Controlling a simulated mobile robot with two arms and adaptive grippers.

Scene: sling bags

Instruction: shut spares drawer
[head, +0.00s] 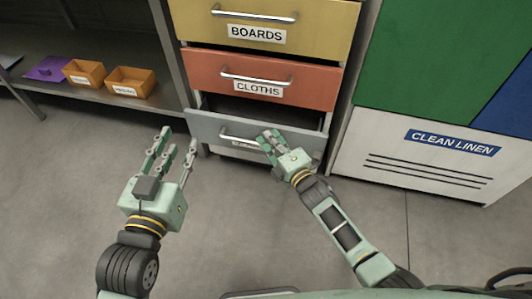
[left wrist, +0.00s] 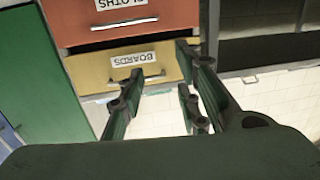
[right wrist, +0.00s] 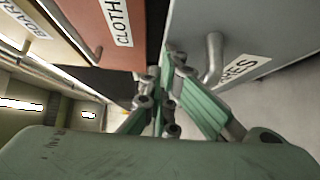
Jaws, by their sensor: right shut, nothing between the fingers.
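The grey spares drawer (head: 210,127) is the lowest of the drawers in the head view and stands pulled out, with its dark inside showing above the front. Its label is partly hidden behind my right gripper (head: 267,137), which is shut and empty at the right part of the drawer front, by the handle. In the right wrist view the grey front (right wrist: 262,30) and its handle (right wrist: 213,58) are just right of the fingertips; I cannot tell whether they touch. My left gripper (head: 172,143) is open and empty, left of the drawer and apart from it.
Above are the orange CLOTHS drawer (head: 205,67) and the yellow BOARDS drawer (head: 205,22). A white CLEAN LINEN bin (head: 390,140) stands at right. A shelf at left holds orange bins (head: 130,82) and a purple item (head: 47,69). The floor in front is clear.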

